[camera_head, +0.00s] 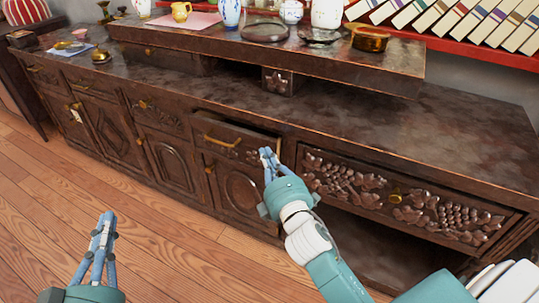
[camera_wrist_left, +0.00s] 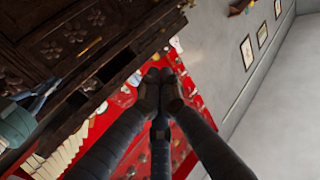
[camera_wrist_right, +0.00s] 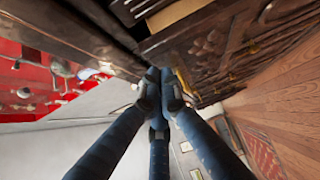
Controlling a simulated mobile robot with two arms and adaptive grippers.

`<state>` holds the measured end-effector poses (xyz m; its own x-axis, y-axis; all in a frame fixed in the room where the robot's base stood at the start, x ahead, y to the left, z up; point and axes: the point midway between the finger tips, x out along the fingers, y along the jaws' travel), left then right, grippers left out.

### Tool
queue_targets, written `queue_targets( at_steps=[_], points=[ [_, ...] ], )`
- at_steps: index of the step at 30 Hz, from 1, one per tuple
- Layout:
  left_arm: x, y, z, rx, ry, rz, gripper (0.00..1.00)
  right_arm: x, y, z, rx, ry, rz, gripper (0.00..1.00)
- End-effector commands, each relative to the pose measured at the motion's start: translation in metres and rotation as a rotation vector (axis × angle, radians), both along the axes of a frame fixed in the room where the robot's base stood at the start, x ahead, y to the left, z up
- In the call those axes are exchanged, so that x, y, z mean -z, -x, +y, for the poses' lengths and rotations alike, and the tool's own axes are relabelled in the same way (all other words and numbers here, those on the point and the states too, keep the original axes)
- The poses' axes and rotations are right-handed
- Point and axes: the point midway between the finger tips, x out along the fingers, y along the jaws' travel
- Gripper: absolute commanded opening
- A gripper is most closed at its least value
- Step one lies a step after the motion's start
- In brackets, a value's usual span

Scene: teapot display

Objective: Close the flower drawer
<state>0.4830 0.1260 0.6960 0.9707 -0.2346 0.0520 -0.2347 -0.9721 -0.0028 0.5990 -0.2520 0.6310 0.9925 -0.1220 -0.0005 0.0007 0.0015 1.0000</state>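The drawer with the long brass handle (camera_head: 222,142) stands slightly pulled out of the dark carved cabinet. Its front carries flower-like carving, and a dark gap shows along its top. My right gripper (camera_head: 268,156) is shut and empty at the right end of this drawer's front; whether it touches is unclear. In the right wrist view, the closed fingertips (camera_wrist_right: 160,76) are close to the brass handle (camera_wrist_right: 184,80). A pale inner part of the open drawer (camera_wrist_right: 172,14) shows above them. My left gripper (camera_head: 106,220) is shut and empty over the floor, away from the cabinet.
A wide drawer with grape carving (camera_head: 400,196) is at the right, above an open dark recess. A raised shelf (camera_head: 270,52) on the cabinet carries vases and dishes. Books stand on a red shelf (camera_head: 455,48) behind. The wooden floor (camera_head: 50,200) in front is clear.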

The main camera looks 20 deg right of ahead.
Motion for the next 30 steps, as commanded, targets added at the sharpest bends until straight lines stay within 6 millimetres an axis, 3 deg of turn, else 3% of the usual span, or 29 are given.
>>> queue_targets(
  at_steps=[6, 17, 25, 30],
  points=[
    [-0.011, 0.000, -0.001, 0.002, 0.012, -0.047, 0.00, 0.000, -0.007, -0.010, 0.000, -0.001, 0.000, 0.00],
    [-0.011, 0.000, -0.001, 0.002, 0.011, -0.043, 0.00, -0.001, -0.008, -0.011, 0.001, -0.001, 0.000, 0.00],
    [0.041, 0.005, 0.007, -0.012, -0.046, 0.182, 0.00, -0.002, -0.021, -0.027, 0.001, 0.000, 0.000, 0.00],
    [0.058, 0.009, 0.010, -0.017, -0.064, 0.253, 0.00, -0.001, -0.025, -0.032, 0.001, -0.001, -0.001, 0.00]
  ],
)
